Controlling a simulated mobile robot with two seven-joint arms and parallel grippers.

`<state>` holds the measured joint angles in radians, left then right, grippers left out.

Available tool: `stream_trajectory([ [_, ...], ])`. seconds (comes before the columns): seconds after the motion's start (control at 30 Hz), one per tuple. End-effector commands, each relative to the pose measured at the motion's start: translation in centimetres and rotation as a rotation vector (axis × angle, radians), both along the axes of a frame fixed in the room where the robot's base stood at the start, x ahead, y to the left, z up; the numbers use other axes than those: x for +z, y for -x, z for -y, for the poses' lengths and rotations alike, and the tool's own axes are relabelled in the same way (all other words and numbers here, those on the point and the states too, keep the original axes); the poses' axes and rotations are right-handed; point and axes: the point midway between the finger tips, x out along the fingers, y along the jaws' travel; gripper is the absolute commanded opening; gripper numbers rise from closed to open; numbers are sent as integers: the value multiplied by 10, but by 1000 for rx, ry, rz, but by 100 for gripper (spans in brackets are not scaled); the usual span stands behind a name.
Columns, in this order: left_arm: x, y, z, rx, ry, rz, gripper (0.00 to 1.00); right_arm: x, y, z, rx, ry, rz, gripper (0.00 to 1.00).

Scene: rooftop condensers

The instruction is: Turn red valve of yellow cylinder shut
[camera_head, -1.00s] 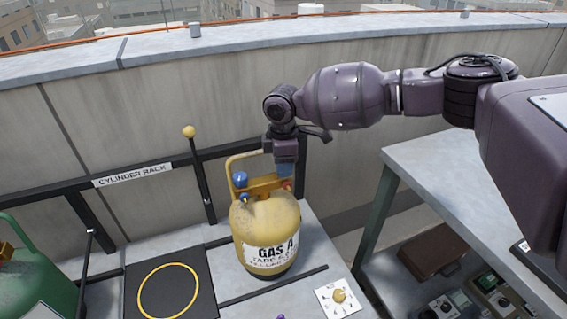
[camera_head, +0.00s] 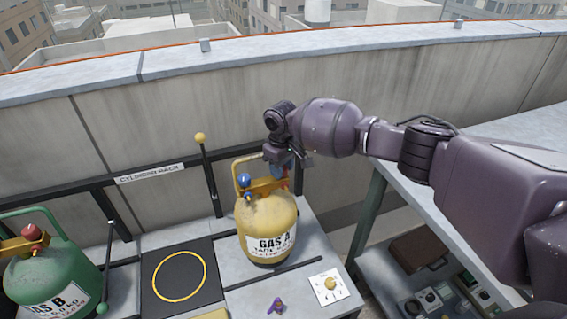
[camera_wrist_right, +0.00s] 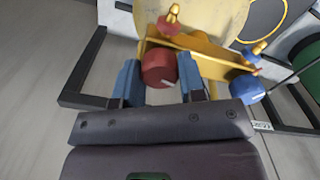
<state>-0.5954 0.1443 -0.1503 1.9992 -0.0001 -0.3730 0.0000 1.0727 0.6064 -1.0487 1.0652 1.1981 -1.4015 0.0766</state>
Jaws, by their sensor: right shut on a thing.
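The yellow cylinder (camera_head: 266,222), labelled GAS A, stands upright on the grey rack top in the head view. Its blue valve (camera_head: 244,180) shows on the left of its top. Its red valve (camera_wrist_right: 158,68) shows in the right wrist view, with the cylinder's yellow top (camera_wrist_right: 195,45) behind it. My right gripper (camera_head: 281,172) is at the cylinder's top right. In the wrist view its blue fingers (camera_wrist_right: 160,84) are on either side of the red valve, shut on it. In the head view the gripper mostly hides this valve. My left gripper is not in view.
A green cylinder (camera_head: 50,265) labelled GAS B stands at left. A black pad with a yellow ring (camera_head: 180,276) is empty between them. A yellow-knobbed lever (camera_head: 201,138) rises behind. A white dial plate (camera_head: 328,287) and a small purple item (camera_head: 276,305) lie in front. A shelf stands at right.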

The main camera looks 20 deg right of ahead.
Motion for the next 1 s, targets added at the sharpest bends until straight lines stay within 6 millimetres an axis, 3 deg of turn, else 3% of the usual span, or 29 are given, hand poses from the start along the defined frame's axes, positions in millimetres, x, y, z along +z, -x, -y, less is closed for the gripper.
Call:
stream_trajectory([
  [0.2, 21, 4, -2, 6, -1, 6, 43, 5, 1, -1, -206, -1, -2, 13],
  [0.7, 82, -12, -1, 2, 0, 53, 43, 3, 1, -1, -680, 1, -5, 13],
  [1.0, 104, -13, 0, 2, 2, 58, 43, 2, 2, -1, -957, 3, -5, 13],
])
